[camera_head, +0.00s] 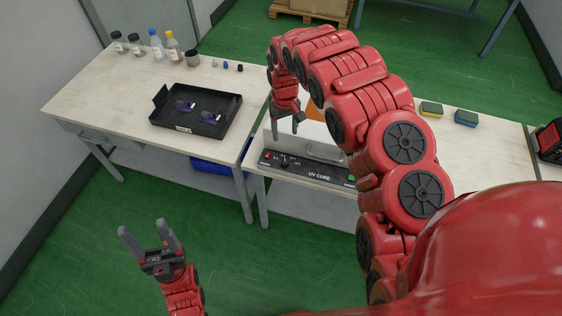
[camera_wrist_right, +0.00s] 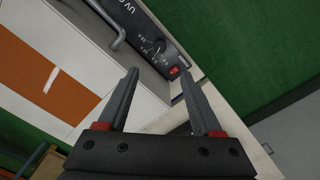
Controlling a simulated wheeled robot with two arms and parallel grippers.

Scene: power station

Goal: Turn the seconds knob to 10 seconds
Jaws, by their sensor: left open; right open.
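The UV cure box (camera_head: 318,150) stands on the right table with its black front panel (camera_head: 305,170) facing me. The seconds knob (camera_head: 285,160) is on the left part of that panel, beside a red switch (camera_head: 267,156). In the right wrist view the knob (camera_wrist_right: 158,46) shows with a dial scale around it, near the red switch (camera_wrist_right: 175,71). Its exact setting is too small to read. My right gripper (camera_head: 286,134) points down above the panel's left end, open and empty, apart from the knob. My left gripper (camera_head: 148,228) is open and empty over the floor.
A black tray (camera_head: 157,120) with two blue items lies on the left table (camera_head: 95,112). Several bottles (camera_head: 155,40) stand at its back. Two sponges (camera_head: 432,109) lie on the right table. A metal handle (camera_head: 322,152) sticks out of the box close to the knob.

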